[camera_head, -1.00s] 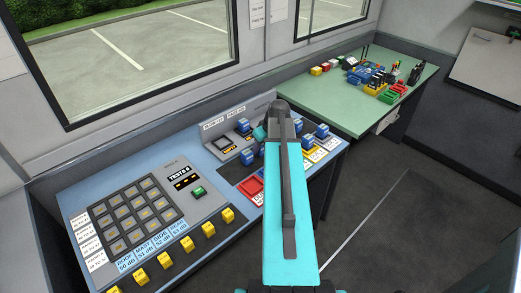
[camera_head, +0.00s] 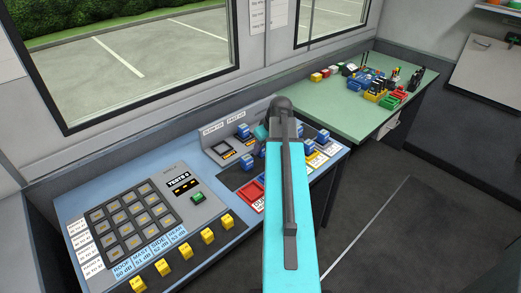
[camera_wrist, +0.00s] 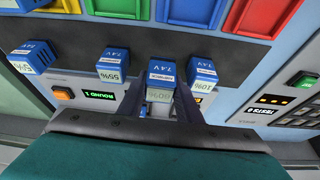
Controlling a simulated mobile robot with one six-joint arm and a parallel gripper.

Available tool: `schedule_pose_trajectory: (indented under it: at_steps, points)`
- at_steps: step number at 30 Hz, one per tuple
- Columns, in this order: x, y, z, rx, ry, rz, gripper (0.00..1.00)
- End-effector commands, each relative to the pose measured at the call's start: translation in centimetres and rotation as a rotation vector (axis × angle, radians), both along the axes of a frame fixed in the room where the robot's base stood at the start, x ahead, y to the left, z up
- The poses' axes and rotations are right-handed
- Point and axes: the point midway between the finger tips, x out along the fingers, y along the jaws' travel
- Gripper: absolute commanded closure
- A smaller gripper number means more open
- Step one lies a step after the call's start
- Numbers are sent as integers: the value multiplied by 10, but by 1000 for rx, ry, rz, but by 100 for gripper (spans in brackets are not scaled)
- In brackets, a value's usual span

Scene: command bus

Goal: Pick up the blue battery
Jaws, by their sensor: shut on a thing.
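Several blue batteries with 7.4 V labels stand in a row in the wrist view. My gripper (camera_wrist: 160,92) is shut on one blue battery (camera_wrist: 163,72), with one dark finger on each side of it. The battery's pale charge label faces the camera, but its reading is not clear. Another blue battery (camera_wrist: 206,67) is close on its right, and others (camera_wrist: 113,56) (camera_wrist: 39,52) are on its left. In the head view my arm hides the gripper and the held battery. Other blue batteries (camera_head: 248,157) (camera_head: 308,145) show on either side of the arm.
A grey keypad panel (camera_head: 131,215) and yellow blocks (camera_head: 207,236) are on the blue desk (camera_head: 72,210). A green table (camera_head: 345,105) with small parts stands at the back right.

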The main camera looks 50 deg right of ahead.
Motion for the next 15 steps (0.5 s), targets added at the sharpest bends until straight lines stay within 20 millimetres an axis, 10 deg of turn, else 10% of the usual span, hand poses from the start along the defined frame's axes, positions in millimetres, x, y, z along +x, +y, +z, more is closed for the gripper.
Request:
schedule_pose_trajectory:
  at_steps: [15]
  points:
    - [-54, 32, 5, -2, -2, -1, 95]
